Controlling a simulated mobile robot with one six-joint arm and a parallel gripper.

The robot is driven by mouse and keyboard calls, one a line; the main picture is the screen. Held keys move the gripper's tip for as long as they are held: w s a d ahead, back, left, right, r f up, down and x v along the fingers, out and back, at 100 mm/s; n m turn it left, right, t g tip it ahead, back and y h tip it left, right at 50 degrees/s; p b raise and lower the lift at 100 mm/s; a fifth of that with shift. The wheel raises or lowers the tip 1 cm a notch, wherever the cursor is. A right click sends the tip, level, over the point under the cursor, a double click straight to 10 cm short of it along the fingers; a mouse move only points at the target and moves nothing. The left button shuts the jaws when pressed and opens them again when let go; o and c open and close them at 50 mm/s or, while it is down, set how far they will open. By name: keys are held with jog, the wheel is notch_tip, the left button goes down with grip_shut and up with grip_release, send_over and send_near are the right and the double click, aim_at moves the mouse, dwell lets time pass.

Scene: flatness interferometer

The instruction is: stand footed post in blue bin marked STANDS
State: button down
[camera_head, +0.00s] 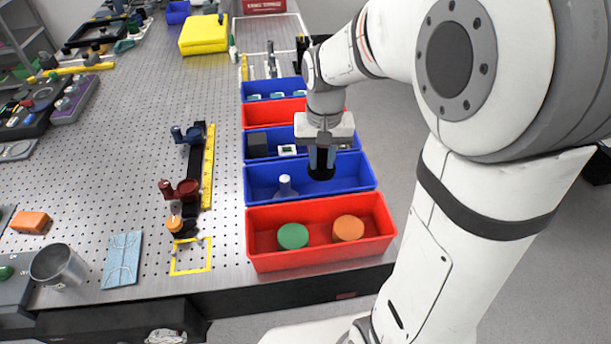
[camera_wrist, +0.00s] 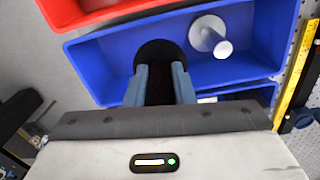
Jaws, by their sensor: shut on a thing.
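My gripper (camera_head: 322,160) points down into a blue bin (camera_head: 345,189), the one just behind the front red bin. It is shut on a black footed post (camera_head: 321,171). In the wrist view the fingers (camera_wrist: 161,85) close around its dark stem, and the round black foot (camera_wrist: 155,49) shows beyond them. The post looks upright inside the bin; I cannot tell whether its foot touches the floor. A white footed post (camera_head: 285,187) stands in the same bin to the left, and it also shows in the wrist view (camera_wrist: 208,34). No bin marking is readable.
The front red bin (camera_head: 322,249) holds a green and an orange round piece. Another blue bin (camera_head: 259,159) behind holds a dark block and a small white item. More bins stand farther back. A yellow ruler (camera_head: 208,168) and post mounts lie on the perforated table left.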

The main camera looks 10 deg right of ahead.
aim_at(322, 172)
jog(key=shift+w+f, duration=0.2)
jog(key=shift+w, duration=0.1)
notch_tip(322, 172, down, 5)
jog(key=shift+w+d+f, duration=0.1)
jog(key=shift+d+f, duration=0.05)
jog(key=shift+f+p, duration=0.3)
jog(key=shift+f, duration=1.8)
jog(key=shift+f, duration=0.25)
jog(key=c, duration=1.2)
grip_release()
jog(key=shift+r, duration=0.1)
jog(key=shift+c, duration=0.2)
